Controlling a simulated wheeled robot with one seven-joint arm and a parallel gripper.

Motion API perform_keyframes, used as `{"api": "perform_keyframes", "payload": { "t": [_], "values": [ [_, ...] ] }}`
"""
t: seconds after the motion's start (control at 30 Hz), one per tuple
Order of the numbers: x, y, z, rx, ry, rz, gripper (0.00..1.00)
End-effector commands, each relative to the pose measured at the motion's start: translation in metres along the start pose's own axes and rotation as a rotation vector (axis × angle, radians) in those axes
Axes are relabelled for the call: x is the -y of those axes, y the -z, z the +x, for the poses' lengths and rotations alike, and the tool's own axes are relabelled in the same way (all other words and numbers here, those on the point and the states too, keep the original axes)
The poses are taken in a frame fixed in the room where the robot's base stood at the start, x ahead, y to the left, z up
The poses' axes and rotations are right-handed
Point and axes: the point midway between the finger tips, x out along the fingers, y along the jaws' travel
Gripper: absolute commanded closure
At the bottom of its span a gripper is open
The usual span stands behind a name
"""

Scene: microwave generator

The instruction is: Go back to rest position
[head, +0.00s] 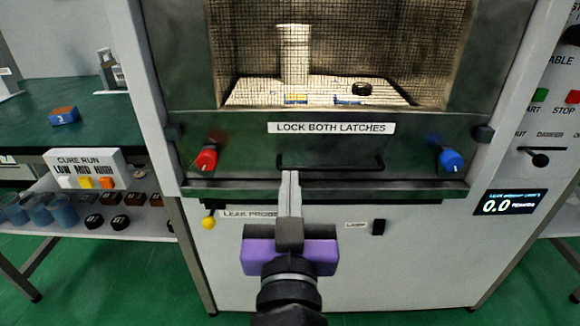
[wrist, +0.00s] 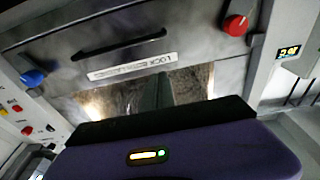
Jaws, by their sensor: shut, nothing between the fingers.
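My gripper (head: 290,180) is shut and empty. In the head view its fingers point at the lower front of the microwave generator, just below the black door handle (head: 330,164). In the wrist view the shut fingers (wrist: 163,88) overlap the door's mesh window, and the handle (wrist: 118,44) shows beyond the label. The red latch knob (head: 206,158) is left of the handle and the blue latch knob (head: 451,160) is right of it. The door looks closed. I cannot tell whether the fingertips touch the front.
A green-topped bench (head: 90,92) at left holds a small orange and blue block (head: 63,115). Below it are a button box (head: 85,170) and a shelf with cups and dark pucks. A yellow knob (head: 208,222) sits by the leak probe label. A display (head: 508,202) reads 0.0.

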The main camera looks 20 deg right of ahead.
Motion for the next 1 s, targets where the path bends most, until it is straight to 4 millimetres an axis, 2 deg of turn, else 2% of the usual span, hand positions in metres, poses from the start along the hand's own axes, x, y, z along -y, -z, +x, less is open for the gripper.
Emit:
{"api": "perform_keyframes", "payload": {
  "t": [0.27,0.37,0.47,0.53,0.63,0.77,0.87,1.0],
  "values": [
    [0.001,0.002,-0.009,-0.007,0.005,-0.016,1.00],
    [0.013,0.011,-0.010,-0.042,0.054,-0.045,1.00],
    [0.034,0.023,-0.014,-0.093,0.145,-0.062,1.00],
    [0.047,0.021,-0.022,-0.118,0.224,-0.081,1.00],
    [0.056,0.006,-0.037,-0.135,0.323,-0.110,1.00],
    [0.057,-0.017,-0.058,-0.141,0.418,-0.132,1.00],
    [0.049,-0.039,-0.077,-0.131,0.480,-0.139,1.00],
    [0.026,-0.071,-0.109,-0.102,0.541,-0.133,1.00]
  ]
}}
